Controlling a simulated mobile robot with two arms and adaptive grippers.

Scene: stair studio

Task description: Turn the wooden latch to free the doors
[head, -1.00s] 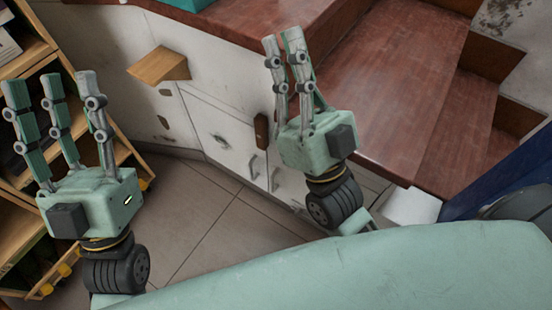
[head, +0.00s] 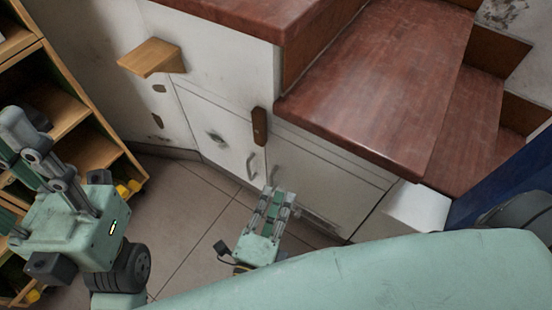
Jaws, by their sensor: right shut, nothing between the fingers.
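The wooden latch (head: 260,126) is a dark brown upright bar on the white cabinet front, just under the red-brown step and above the door handles. The left door (head: 215,135) and the right door (head: 310,180) are white, each with a grey handle near their meeting edge; both look closed. My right gripper (head: 273,192) is shut and empty. It shows below the latch, in front of the lower door area, apart from the latch in the picture, and hides part of the doors. My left gripper (head: 12,135) is at the far left, its fingers spread and empty, far from the latch.
Red-brown stairs (head: 375,85) rise at the right above the cabinet. A small wooden ledge (head: 150,57) juts from the wall left of the doors. Wooden shelving (head: 70,100) stands at the left. The tiled floor (head: 185,205) before the cabinet is clear.

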